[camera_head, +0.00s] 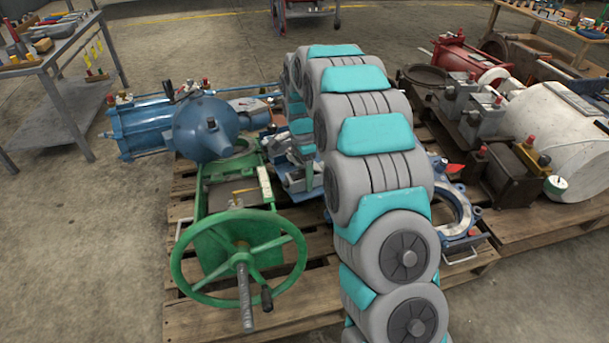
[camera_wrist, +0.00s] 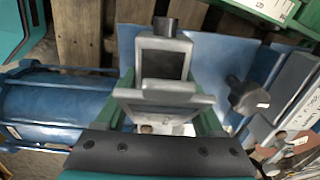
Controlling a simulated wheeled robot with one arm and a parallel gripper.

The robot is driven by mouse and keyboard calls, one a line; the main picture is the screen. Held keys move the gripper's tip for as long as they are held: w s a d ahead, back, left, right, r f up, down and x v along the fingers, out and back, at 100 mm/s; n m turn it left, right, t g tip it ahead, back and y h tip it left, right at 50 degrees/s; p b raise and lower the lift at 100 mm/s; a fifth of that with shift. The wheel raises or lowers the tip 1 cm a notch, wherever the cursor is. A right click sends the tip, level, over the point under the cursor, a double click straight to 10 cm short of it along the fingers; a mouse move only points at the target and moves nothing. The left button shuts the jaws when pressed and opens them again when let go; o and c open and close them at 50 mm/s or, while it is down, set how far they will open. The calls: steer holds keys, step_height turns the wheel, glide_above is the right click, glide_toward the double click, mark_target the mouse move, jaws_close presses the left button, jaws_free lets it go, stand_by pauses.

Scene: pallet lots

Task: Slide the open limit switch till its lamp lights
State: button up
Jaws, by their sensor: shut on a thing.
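A grey block with a dark face (camera_wrist: 164,62), which looks like the limit switch, stands in the middle of the wrist view. A short dark stub rises from its top. My gripper (camera_wrist: 165,108) is at this block and shut on it, with dark green sides showing left and right. The lower part of the block and the contact are partly hidden. No lit lamp can be made out. In the head view my arm reaches over the pallet and covers most of the gripper and the switch.
A blue cylinder (camera_wrist: 55,105) lies close at left in the wrist view, with a black knob (camera_wrist: 248,95) close at right. In the head view a green handwheel (camera_head: 240,256) is in front, a blue valve body (camera_head: 205,128) behind, and a white tank (camera_head: 555,140) at right.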

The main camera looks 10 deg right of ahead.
jaws_close()
steer(key=shift+w+r+p, duration=0.1)
steer(key=shift+w+p, duration=0.05)
steer(key=shift+p, duration=0.2)
steer(key=shift+w+a, duration=0.1)
steer(key=shift+w, duration=0.15)
steer(key=o, duration=1.3)
jaws_free()
